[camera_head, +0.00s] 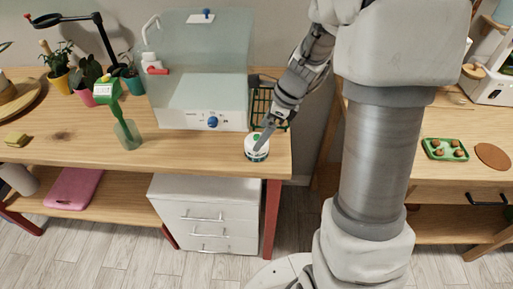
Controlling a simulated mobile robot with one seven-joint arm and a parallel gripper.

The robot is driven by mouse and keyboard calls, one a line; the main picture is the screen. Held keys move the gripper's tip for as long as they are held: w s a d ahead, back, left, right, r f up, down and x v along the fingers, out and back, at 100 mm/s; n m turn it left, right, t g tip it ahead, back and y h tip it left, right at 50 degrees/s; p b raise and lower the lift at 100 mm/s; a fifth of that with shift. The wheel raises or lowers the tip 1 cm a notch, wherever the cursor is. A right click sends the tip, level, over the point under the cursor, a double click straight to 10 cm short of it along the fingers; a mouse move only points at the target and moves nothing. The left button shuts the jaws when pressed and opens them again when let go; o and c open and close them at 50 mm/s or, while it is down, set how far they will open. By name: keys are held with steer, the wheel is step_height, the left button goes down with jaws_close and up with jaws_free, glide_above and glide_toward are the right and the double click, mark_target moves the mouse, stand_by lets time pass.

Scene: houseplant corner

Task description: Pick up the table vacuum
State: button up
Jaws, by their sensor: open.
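The table vacuum (256,154) appears to be the small round white device with a dark green band near the front right corner of the wooden table. It stands upright on the tabletop. My gripper (263,138) is at the top of it, pointing down, and is open. The fingers cover part of the device's top. I cannot tell whether they touch it.
A glass case with a white base (205,118) stands close behind left. A dark wire rack (266,102) is behind my gripper. A yellow sponge (16,140) lies far left. The table's front middle is clear.

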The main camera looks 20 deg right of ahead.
mark_target(258, 136)
steer(key=shift+b+x, duration=0.75)
steer(key=shift+x, duration=2)
steer(key=shift+d, duration=0.15)
steer(key=c, duration=1.4)
steer(key=shift+o, duration=0.2)
steer(key=shift+r, duration=0.55)
steer(key=v, duration=0.1)
steer(key=p+v, duration=0.1)
steer(key=v, duration=0.1)
steer(key=shift+w+a+r+p, duration=0.2)
steer(key=shift+r+p, duration=0.1)
steer(key=shift+r, duration=0.2)
steer(key=s+d+r+p, duration=0.1)
steer(key=s+d+r, duration=0.4)
steer(key=d, duration=0.4)
steer(key=shift+s+d+r, duration=0.2)
steer(key=shift+s+r, duration=0.2)
steer(key=shift+r, duration=0.2)
